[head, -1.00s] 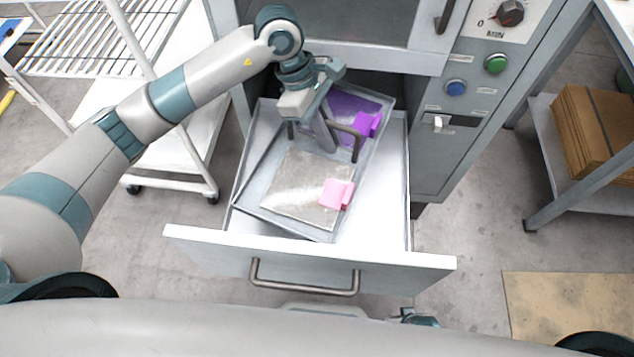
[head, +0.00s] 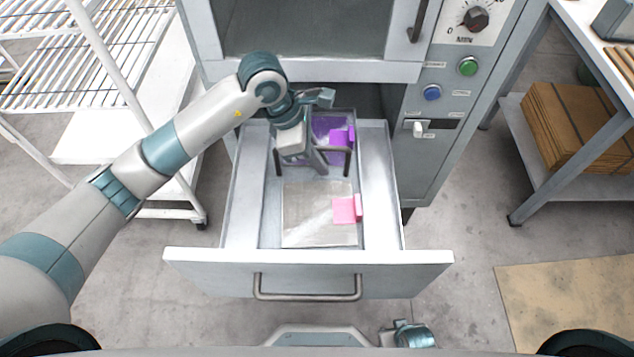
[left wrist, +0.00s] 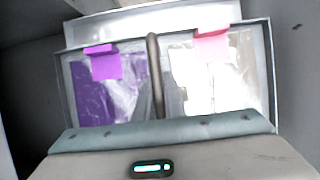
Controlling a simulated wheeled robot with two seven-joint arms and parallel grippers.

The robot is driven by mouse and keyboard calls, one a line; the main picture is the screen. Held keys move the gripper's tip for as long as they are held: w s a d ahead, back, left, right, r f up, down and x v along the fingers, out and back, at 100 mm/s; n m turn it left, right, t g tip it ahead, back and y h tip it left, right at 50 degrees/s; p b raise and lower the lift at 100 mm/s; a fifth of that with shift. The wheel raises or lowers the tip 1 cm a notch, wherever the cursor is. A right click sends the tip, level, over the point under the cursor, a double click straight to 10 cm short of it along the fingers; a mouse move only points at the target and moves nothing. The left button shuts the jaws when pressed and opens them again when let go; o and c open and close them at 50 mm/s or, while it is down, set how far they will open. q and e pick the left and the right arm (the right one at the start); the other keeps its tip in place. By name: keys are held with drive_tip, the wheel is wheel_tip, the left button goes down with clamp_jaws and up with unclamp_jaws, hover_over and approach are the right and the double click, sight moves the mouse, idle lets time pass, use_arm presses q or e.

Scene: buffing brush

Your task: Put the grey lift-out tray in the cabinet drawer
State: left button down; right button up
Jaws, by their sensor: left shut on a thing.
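My left gripper (head: 318,165) is shut on the tray's dark bar handle (head: 347,160). The left wrist view shows the tray (left wrist: 270,85) with the handle (left wrist: 154,75) crossing its middle. My right gripper is not seen.
The drawer front (head: 205,268) with its bar handle (head: 308,295) faces me. The cabinet (head: 400,170) rises behind, with a dial and buttons at right. A white rack cart (head: 150,150) stands left; a bench with cardboard (head: 565,130) stands right.

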sight(315, 175)
use_arm(q)
wheel_tip(315, 175, down, 4)
drive_tip(key=shift+f, duration=0.1)
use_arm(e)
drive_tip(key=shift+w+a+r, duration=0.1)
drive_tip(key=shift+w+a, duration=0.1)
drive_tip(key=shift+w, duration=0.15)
use_arm(q)
drive_tip(key=shift+f+p, duration=0.45)
drive_tip(key=shift+f, duration=1.35)
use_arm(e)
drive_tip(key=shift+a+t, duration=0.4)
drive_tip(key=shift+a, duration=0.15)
use_arm(q)
drive_tip(key=shift+f, duration=0.1)
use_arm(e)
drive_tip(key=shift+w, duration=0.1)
use_arm(q)
drive_tip(key=shift+f, duration=0.1)
